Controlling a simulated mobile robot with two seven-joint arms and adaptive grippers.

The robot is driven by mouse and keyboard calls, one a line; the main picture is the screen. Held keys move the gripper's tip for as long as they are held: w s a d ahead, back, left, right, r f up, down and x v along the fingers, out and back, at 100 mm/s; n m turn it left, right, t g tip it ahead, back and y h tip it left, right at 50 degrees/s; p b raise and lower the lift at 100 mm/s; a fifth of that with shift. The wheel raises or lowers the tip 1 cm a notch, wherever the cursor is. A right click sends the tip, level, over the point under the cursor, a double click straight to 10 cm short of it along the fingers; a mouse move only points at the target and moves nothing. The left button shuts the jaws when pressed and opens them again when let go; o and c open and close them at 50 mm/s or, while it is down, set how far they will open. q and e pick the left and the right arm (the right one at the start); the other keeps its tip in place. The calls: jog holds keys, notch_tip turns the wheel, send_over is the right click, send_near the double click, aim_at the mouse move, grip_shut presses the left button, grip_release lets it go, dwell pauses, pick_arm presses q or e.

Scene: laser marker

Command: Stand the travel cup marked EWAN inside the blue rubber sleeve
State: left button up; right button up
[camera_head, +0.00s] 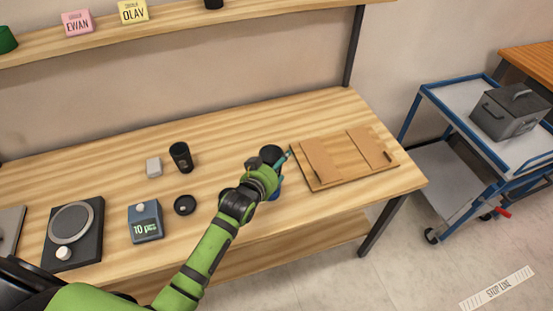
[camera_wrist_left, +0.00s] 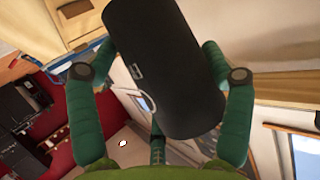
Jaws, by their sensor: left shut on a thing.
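My left gripper (camera_head: 268,170) is shut on a black cup (camera_head: 271,153), held over the front right of the bench. In the left wrist view the black cup (camera_wrist_left: 170,65) lies between the green fingers, with a small pale mark on its side that I cannot read. A blue thing (camera_head: 276,191), perhaps the rubber sleeve, shows just beyond my gripper and is mostly hidden by it. A second black cup (camera_head: 181,157) with a small unreadable marking stands upright on the bench, to the left. My right gripper is not in view.
A black ring-shaped piece (camera_head: 184,205), a small white block (camera_head: 153,167), a blue-grey display box (camera_head: 145,221) and a black round-topped device (camera_head: 72,232) stand left. EWAN (camera_head: 77,22) and OLAV (camera_head: 133,12) cards stand on the shelf.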

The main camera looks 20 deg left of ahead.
pick_arm(q)
jog(key=shift+a+f, duration=0.15)
jog(key=shift+f, duration=0.05)
jog(key=shift+w+a+f, duration=0.25)
jog(key=shift+f, duration=0.1)
jog(key=f+b, duration=0.2)
jog(key=shift+w+a+b, duration=0.15)
jog(key=shift+a+b, duration=0.1)
jog(key=shift+b, duration=0.1)
notch_tip(320, 180, down, 3)
jog(key=b, duration=0.2)
jog(key=shift+d+b, duration=0.15)
jog(key=shift+b, duration=0.15)
jog(key=shift+f, duration=0.3)
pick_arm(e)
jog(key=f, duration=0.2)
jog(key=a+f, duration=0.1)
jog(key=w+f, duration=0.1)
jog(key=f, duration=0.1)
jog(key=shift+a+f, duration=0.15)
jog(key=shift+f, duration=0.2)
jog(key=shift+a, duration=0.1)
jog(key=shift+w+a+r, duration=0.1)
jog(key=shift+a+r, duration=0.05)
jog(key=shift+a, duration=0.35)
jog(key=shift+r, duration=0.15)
